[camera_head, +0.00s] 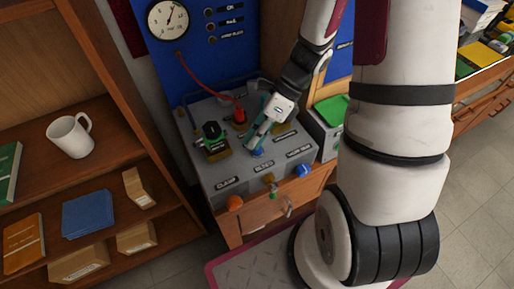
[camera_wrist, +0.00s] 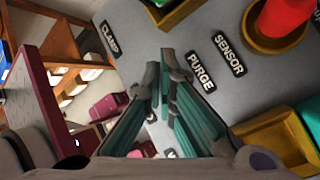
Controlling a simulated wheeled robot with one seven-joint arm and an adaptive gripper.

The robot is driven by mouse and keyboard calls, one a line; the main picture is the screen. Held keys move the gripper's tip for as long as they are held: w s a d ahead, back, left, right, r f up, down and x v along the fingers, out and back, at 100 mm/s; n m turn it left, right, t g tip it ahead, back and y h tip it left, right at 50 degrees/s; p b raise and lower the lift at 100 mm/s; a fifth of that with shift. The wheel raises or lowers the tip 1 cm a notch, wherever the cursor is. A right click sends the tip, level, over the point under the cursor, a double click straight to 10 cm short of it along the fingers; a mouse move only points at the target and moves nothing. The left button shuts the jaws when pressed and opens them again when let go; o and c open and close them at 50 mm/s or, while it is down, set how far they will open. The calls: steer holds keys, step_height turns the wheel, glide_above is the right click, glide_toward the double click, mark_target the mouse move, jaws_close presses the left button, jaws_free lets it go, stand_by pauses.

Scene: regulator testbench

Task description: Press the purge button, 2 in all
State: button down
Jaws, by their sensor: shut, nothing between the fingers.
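My gripper (camera_head: 251,145) points down over the grey top of the testbench, with its teal fingers shut and empty. A small blue spot (camera_head: 258,152) shows right at the fingertips and looks like the purge button. I cannot tell whether the fingers touch it. In the wrist view the fingertips (camera_wrist: 161,68) are close together beside the PURGE label (camera_wrist: 200,72), and the button itself is hidden there. The grey console top (camera_head: 222,168) carries the labels.
A red knob (camera_head: 239,115) on a brass base and a green-and-black part (camera_head: 212,132) stand close to my gripper. A blue knob (camera_head: 303,170) and an orange knob (camera_head: 235,202) are on the front. A blue gauge panel (camera_head: 200,62) rises behind; shelves stand at left.

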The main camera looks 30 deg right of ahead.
steer(key=shift+f, duration=0.45)
stand_by(0.5)
stand_by(0.3)
steer(key=shift+r+p, duration=0.45)
steer(key=shift+r, duration=0.45)
steer(key=shift+r, duration=0.1)
steer(key=shift+r+p, duration=1.4)
steer(key=shift+r, duration=1.05)
